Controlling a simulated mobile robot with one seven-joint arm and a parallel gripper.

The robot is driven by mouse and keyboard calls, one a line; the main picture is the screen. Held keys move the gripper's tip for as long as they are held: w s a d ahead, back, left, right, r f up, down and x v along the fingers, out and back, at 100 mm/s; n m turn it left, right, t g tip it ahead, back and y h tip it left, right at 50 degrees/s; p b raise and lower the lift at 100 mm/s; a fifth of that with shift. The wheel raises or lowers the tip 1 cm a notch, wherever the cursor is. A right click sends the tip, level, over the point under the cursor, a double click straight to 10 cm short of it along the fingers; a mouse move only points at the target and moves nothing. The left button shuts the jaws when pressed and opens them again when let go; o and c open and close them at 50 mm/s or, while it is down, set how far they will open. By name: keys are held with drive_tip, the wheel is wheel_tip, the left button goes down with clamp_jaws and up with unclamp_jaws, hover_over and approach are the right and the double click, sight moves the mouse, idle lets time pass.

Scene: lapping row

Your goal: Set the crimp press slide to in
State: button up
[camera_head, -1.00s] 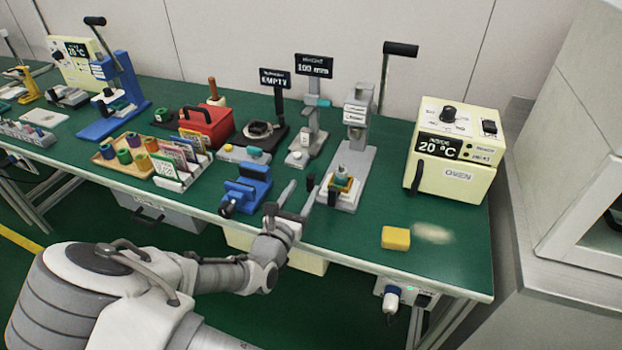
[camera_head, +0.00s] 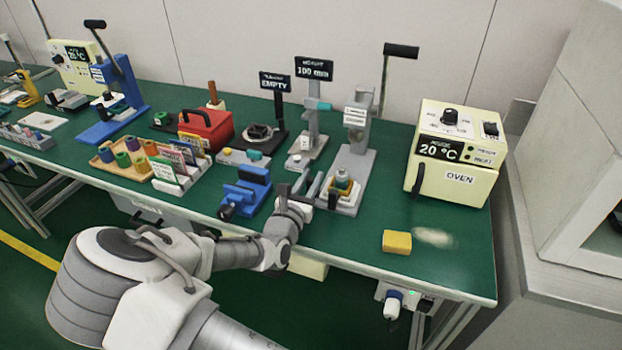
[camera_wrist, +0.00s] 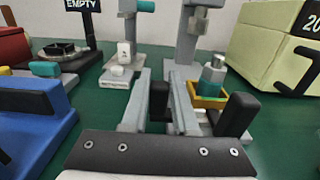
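The grey crimp press (camera_head: 357,135) stands left of the oven, its lever raised. Its slide, with a yellow tray (camera_wrist: 213,102) holding a grey and teal part (camera_head: 343,180), sits at the front of the base, forward of the column. A black upright handle (camera_head: 333,198) stands at the slide's front; it appears right of my fingers in the wrist view (camera_wrist: 235,115). My gripper (camera_head: 306,183) is just left of the slide, with its two grey fingers apart. A dark upright piece shows between the fingers in the wrist view; I cannot tell what it is.
A blue vise (camera_head: 247,190) stands close on the left of my gripper. A height stand (camera_head: 311,135) is behind it. The cream oven (camera_head: 455,155) and a yellow block (camera_head: 397,242) are on the right. The green bench between press and block is clear.

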clamp_jaws()
idle(0.9)
drive_tip(key=shift+w+d, duration=0.15)
drive_tip(key=shift+w, duration=0.15)
drive_tip(key=p+x, duration=0.2)
drive_tip(key=x, duration=0.9)
drive_tip(key=shift+w+d, duration=0.1)
drive_tip(key=shift+w, duration=0.2)
drive_tip(key=shift+r, duration=0.1)
drive_tip(key=o, duration=0.8)
unclamp_jaws()
drive_tip(key=shift+w, duration=0.15)
drive_tip(key=shift+c, duration=0.2)
